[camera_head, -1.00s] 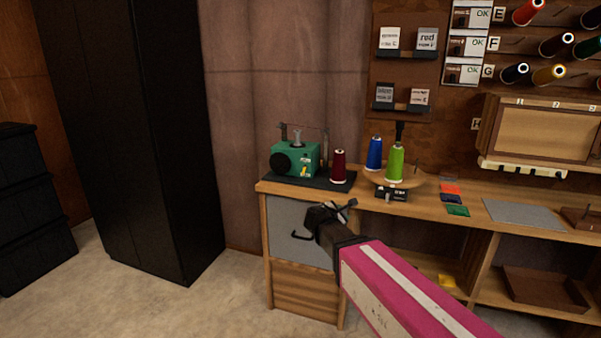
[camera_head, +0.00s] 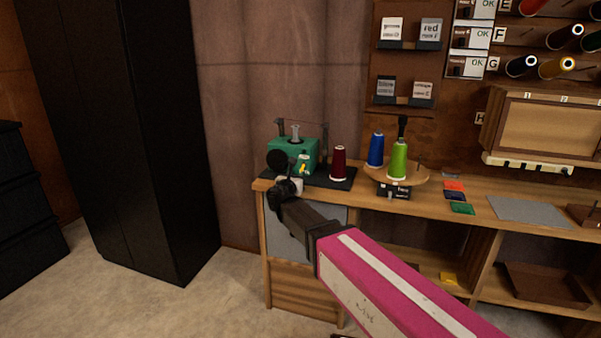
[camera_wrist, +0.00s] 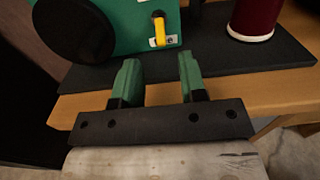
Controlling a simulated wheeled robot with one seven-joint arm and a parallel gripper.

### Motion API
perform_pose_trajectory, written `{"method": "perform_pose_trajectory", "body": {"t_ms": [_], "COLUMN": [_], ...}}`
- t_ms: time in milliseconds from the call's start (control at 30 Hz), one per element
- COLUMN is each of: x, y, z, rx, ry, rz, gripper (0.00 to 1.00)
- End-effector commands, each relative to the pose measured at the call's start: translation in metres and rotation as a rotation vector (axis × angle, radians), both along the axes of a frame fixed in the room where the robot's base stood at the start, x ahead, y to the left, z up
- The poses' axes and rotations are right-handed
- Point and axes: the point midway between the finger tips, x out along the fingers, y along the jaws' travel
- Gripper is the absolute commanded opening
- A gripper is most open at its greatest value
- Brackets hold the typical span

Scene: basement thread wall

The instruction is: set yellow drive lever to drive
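The yellow drive lever (camera_wrist: 159,31) sits on the front face of the green winder (camera_wrist: 125,22), pointing down over a white label that I cannot fully read. In the head view the yellow lever (camera_head: 304,163) is small, on the right part of the green winder (camera_head: 306,150). My gripper (camera_wrist: 157,68) is open and empty in the wrist view, its two green-padded fingers spread below and in front of the lever, apart from it. In the head view my gripper (camera_head: 286,188) is at the bench's front left edge, in front of the winder.
A black round wheel (camera_wrist: 74,30) is on the winder's left. A dark red cone (camera_head: 339,163) stands right of it on the black mat (camera_head: 337,181). Blue (camera_head: 375,150) and green (camera_head: 398,160) cones stand farther right. A black cabinet (camera_head: 120,140) is at left.

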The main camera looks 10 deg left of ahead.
Motion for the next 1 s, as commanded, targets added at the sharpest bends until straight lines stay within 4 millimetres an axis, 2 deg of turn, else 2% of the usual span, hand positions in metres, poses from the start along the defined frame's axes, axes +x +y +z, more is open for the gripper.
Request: {"method": "perform_pose_trajectory", "body": {"t_ms": [33,100,300,467,733,767,800,867,1000], "x": [0.012,0.024,0.046,0.053,0.054,0.054,0.054,0.054,0.054], "y": [0.001,-0.001,-0.003,-0.004,-0.005,-0.005,-0.005,-0.005,-0.005], "z": [0.0,0.0,0.0,0.0,0.0,0.0,0.0,0.0,0.0], "rx": [0.0,0.001,0.001,0.001,0.002,0.002,0.002,0.002,0.002], "ry": [0.0,0.0,0.001,0.001,0.001,0.001,0.001,0.001,0.001], "rz": [-0.001,-0.002,-0.001,-0.001,0.0,0.0,0.0,0.0,-0.001], "gripper": [0.38,0.38,0.38,0.38,0.38,0.32,0.19,0.0,0.0]}}
